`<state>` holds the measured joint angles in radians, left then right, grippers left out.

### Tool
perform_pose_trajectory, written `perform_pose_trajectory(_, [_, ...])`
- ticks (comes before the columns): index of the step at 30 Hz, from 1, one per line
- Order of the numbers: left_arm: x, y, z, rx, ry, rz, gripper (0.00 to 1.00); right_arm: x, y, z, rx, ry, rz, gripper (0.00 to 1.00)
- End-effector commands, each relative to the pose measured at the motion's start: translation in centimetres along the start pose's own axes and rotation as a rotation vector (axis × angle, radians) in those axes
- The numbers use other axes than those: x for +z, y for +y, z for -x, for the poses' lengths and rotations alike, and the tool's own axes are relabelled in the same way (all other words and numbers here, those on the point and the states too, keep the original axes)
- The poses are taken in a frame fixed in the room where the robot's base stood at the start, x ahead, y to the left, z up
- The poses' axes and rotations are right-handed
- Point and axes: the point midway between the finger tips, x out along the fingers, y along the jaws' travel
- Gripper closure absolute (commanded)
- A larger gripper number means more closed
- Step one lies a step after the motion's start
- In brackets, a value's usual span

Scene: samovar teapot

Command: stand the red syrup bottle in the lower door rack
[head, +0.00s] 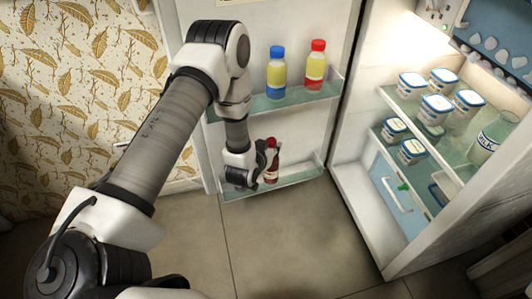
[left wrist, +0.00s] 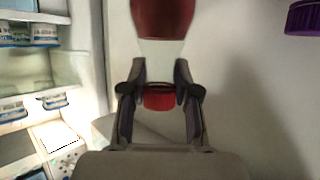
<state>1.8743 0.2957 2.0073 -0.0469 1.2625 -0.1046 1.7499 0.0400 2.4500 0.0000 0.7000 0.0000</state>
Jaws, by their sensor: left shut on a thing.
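The red syrup bottle (head: 272,158) is upright at the lower door rack (head: 300,174) of the open fridge door. My left gripper (head: 264,166) comes from the left and is shut on its body. In the left wrist view the bottle (left wrist: 163,18) shows dark red with a pale band, and my left gripper (left wrist: 160,92) has a finger on each side of it. The bottle's base is near the rack; whether it touches the rack's floor I cannot tell. My right gripper is not in view.
My left arm passes close to this rack. Fridge shelves at right hold several white tubs (head: 436,107) and a milk bottle (head: 491,138). The lower rack's right part looks free.

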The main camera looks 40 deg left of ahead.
Motion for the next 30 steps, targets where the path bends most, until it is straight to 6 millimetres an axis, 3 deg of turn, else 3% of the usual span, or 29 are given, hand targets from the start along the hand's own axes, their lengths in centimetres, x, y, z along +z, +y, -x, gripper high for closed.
perform_pose_trajectory(14, [-1.6, -3.2, -3.2, 0.001, 0.002, 0.0, 1.0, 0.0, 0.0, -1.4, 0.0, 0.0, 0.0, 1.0])
perform_pose_trajectory(26, [0.8, -3.2, -4.3, 0.001, 0.001, -0.001, 1.0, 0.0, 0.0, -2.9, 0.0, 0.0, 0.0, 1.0])
perform_pose_trajectory(30, [3.3, -3.2, -5.5, 0.001, -0.001, -0.001, 1.0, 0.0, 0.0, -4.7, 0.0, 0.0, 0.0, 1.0])
